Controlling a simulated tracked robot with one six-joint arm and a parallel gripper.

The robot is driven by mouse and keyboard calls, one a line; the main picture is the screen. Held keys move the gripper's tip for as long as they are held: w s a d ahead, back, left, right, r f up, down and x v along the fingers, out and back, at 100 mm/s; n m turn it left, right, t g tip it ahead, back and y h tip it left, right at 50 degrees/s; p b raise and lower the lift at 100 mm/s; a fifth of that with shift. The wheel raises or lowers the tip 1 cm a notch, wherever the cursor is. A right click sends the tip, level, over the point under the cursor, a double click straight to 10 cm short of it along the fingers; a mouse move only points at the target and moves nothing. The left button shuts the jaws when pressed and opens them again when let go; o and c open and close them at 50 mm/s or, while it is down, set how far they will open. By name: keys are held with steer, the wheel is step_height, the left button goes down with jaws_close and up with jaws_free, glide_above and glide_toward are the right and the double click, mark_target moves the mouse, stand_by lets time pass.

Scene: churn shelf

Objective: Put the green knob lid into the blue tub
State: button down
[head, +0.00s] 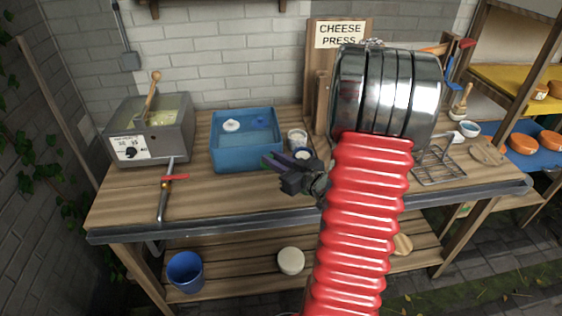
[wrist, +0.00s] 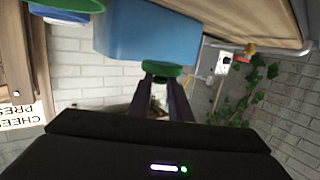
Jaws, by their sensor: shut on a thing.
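The blue tub (head: 247,159) stands on the wooden bench, left of my arm, with a white round piece and a small blue piece inside. My gripper (head: 270,162) is at the tub's front right corner. In the wrist view, which is upside down, my gripper (wrist: 162,76) is shut on the green knob lid (wrist: 160,68), seen edge-on between the fingertips. The tub's blue wall (wrist: 150,32) shows just beyond the lid. I cannot tell whether lid and tub touch. In the head view the lid is mostly hidden by the fingers.
A grey vat (head: 172,140) with a wooden paddle stands left of the tub. A white cup (head: 297,136) is close to the tub's right side. The bench front between tool and gripper is clear.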

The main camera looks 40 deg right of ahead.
steer(key=w+a, duration=0.4)
steer(key=a, duration=0.6)
steer(key=w+a, duration=0.5)
steer(key=a, duration=0.5)
steer(key=w+a, duration=0.5)
steer(key=a, duration=0.5)
steer(key=shift+a+r, duration=0.15)
steer(key=shift+a, duration=0.1)
steer(key=shift+w, duration=0.1)
